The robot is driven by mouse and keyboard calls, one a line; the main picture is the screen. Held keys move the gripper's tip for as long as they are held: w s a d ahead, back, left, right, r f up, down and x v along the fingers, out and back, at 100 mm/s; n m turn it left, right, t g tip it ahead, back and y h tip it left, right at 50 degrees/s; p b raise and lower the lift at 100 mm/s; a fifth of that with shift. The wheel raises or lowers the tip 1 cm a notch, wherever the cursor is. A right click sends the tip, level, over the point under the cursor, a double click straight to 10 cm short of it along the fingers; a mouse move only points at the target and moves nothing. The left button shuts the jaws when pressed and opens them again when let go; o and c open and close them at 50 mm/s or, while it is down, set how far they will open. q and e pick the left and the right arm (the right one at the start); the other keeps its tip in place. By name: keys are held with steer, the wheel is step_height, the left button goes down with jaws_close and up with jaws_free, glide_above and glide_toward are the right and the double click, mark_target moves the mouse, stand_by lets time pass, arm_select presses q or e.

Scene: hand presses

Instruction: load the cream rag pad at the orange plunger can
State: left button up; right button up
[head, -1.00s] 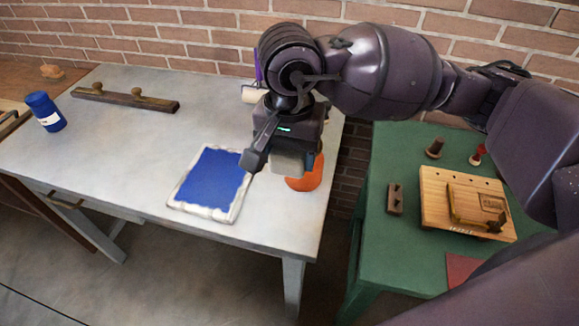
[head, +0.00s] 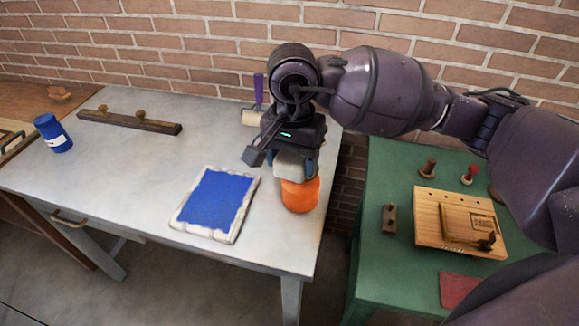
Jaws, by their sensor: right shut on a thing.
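The orange plunger can (head: 300,197) stands on the grey table near its right edge. My right gripper (head: 291,158) is just above and behind it in the head view, shut on the pale cream rag pad (head: 295,165). The pad hides the top of the can, and I cannot tell whether the two touch. Most of the pad's outline is hidden by the gripper. My left gripper is not in view.
A blue pad in a whitish frame (head: 182,225) lies left of the can. A roller with a purple handle (head: 258,90) is behind my gripper. A blue bottle (head: 53,133) and a wooden bar (head: 130,121) are farther left. A green table (head: 375,240) holds a wooden press (head: 430,235).

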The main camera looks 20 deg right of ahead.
steer(key=shift+n, duration=0.8)
steer(key=w+d+f, duration=0.1)
steer(key=w, duration=0.1)
steer(key=w+d+f, duration=0.1)
steer(key=w+d, duration=0.1)
steer(key=w, duration=0.1)
steer(key=w+d+f, duration=0.1)
steer(key=w+d, duration=0.1)
steer(key=w, duration=0.1)
steer(key=shift+w+d+p, duration=0.15)
steer(key=shift+d+p, duration=0.05)
steer(key=shift+p, duration=0.1)
steer(key=shift+f+b, duration=0.65)
steer(key=shift+f, duration=1.8)
steer(key=shift+f, duration=0.2)
steer(key=shift+f+b, duration=0.3)
steer(key=shift+b, duration=0.15)
